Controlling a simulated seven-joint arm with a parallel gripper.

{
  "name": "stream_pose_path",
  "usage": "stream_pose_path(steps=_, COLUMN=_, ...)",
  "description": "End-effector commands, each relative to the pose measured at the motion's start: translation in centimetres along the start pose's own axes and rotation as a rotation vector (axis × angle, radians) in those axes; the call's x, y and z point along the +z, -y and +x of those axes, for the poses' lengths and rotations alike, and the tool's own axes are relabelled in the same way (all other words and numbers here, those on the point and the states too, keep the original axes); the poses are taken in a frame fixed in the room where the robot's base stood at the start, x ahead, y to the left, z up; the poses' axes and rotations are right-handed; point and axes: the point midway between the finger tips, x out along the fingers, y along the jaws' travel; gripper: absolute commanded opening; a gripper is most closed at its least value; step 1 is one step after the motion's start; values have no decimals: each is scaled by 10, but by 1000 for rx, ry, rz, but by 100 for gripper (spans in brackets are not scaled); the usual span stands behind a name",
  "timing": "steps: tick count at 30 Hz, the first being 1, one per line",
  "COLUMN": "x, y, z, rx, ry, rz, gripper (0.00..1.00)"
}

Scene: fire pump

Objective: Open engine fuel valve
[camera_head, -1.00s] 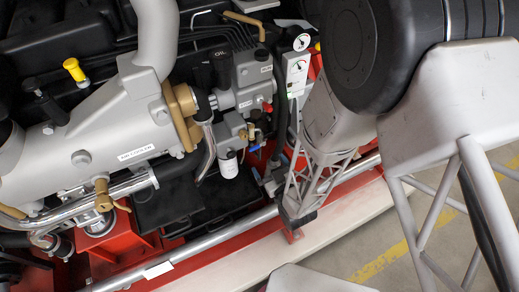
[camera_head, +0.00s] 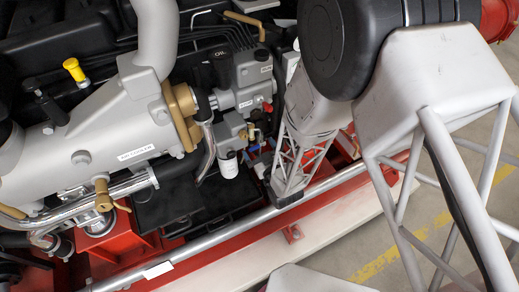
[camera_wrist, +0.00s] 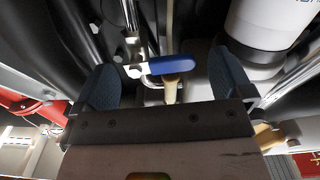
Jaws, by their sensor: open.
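A small valve with a blue lever handle (camera_wrist: 172,65) is in the middle of the wrist view, set on a brass-coloured stem. It is small in the head view (camera_head: 254,148), beside the white canister. I cannot read a label on it. My gripper (camera_wrist: 165,75) is open, with its dark blue-grey finger pads on either side of the blue lever. There is a gap between the lever and each pad. In the head view my gripper (camera_head: 262,165) is small, at the end of my wrist, and partly hidden by it.
The white canister (camera_head: 228,167) stands close to the left of my gripper; it also fills the upper right of the wrist view (camera_wrist: 272,22). A metal rail (camera_head: 225,230) and red frame run below. A red knob (camera_head: 267,107) is above. Hoses and pipes crowd the area.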

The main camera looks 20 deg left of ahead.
Motion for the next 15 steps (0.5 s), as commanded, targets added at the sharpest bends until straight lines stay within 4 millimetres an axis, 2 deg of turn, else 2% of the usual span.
stream_pose_path(steps=5, x=0, y=0, z=0, rx=0, ry=0, rz=0, gripper=96)
stream_pose_path(steps=12, x=0, y=0, z=0, rx=0, ry=0, rz=0, gripper=60)
stream_pose_path(steps=15, x=0, y=0, z=0, rx=0, ry=0, rz=0, gripper=49)
